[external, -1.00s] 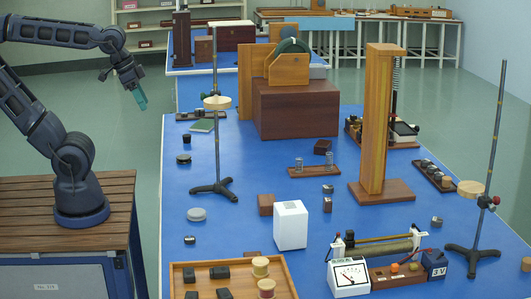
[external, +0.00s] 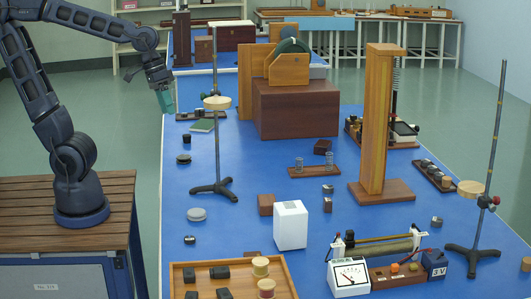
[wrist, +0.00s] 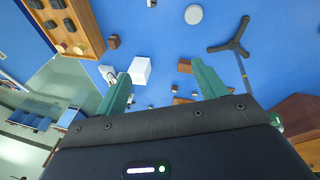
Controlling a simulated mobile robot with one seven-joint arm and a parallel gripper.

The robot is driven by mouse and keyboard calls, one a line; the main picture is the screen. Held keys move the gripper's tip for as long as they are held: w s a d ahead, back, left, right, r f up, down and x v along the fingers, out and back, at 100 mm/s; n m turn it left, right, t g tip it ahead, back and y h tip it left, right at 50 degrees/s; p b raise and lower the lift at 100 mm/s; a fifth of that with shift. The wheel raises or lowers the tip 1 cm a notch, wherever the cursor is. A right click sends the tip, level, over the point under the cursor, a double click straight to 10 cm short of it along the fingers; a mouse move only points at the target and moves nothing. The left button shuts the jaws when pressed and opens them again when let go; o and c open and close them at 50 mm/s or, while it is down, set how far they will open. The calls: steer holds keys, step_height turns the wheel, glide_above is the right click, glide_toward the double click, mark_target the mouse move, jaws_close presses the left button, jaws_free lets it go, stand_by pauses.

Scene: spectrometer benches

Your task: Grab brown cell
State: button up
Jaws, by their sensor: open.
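Several small brown pieces stand on the blue bench, and I cannot tell for sure which is the brown cell. One small dark brown piece (external: 327,204) stands right of the white block, near the bench middle. A larger brown block (external: 266,204) is left of the white block. A dark brown box (external: 322,146) lies farther back.
A retort stand (external: 215,188) stands just right of my gripper. The white block (external: 290,226), a wooden tray (external: 179,281) of small pieces, a meter (external: 348,278) and a tall wooden post (external: 374,120) occupy the bench. Bare blue surface lies around the stand's base.

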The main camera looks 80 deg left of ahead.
steer(key=w+d+f+n+g+h, duration=0.1)
steer(key=w+d+f+n, duration=0.2)
steer(key=w+d, duration=0.3)
steer(key=n+g+y, duration=0.2)
steer(key=n+y, duration=0.1)
steer(key=n, duration=0.9)
glide_above(253, 254)
steer(key=f, duration=2.3)
steer(key=shift+s+a+f, duration=0.2)
steer(key=shift+a+f, duration=0.1)
steer(key=shift+a, duration=0.1)
steer(key=shift+w+d+f, duration=0.1)
steer(key=shift+d+f, duration=0.15)
steer(key=shift+f, duration=0.15)
step_height(253, 254, down, 11)
steer(key=shift+d+r, duration=0.15)
steer(key=shift+r, duration=0.05)
